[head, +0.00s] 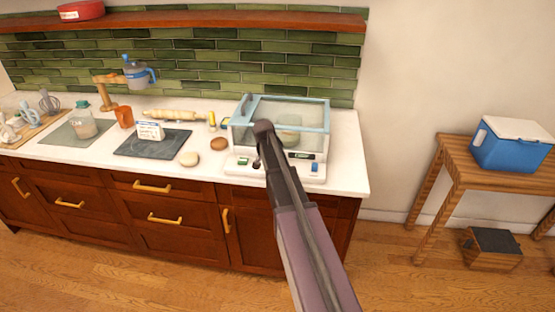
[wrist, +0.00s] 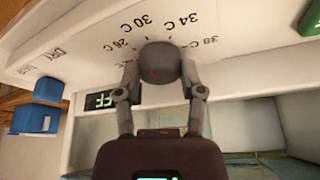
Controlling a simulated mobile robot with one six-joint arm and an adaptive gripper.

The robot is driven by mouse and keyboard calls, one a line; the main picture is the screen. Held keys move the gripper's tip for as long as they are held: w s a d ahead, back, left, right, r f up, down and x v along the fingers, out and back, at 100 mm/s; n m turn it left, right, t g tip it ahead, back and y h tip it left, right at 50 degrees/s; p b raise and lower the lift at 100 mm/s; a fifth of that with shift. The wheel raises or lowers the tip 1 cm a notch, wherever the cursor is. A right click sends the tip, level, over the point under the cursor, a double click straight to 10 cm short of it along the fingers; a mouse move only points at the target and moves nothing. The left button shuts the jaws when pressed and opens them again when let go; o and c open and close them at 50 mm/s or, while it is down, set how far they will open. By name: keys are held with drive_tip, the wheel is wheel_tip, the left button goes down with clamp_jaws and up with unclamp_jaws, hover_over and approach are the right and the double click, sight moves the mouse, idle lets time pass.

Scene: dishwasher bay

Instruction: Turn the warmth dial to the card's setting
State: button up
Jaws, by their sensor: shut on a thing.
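The warmth dial (wrist: 160,60) is a dark round knob on the white panel of a glass-lidded box (head: 310,115). My gripper (wrist: 160,78) is shut on it, one finger on each side. Printed settings ring the dial in the wrist view, including 26 C, 30 C, 34 C and 38 C. A small orange-red mark shows on the knob's face; which setting it indicates I cannot tell. A white card (head: 150,130) stands on a dark mat; its writing is too small to read. In the head view my arm hides most of the gripper and dial.
A dark display (wrist: 105,100) partly reads "FF". A pale round lump (head: 189,159) and a brown one (head: 219,144) lie left of the box. A blue cooler (head: 510,150) stands right.

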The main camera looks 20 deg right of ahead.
drive_tip(key=shift+d, duration=0.25)
drive_tip(key=o, duration=0.9)
drive_tip(key=shift+d+f, duration=0.1)
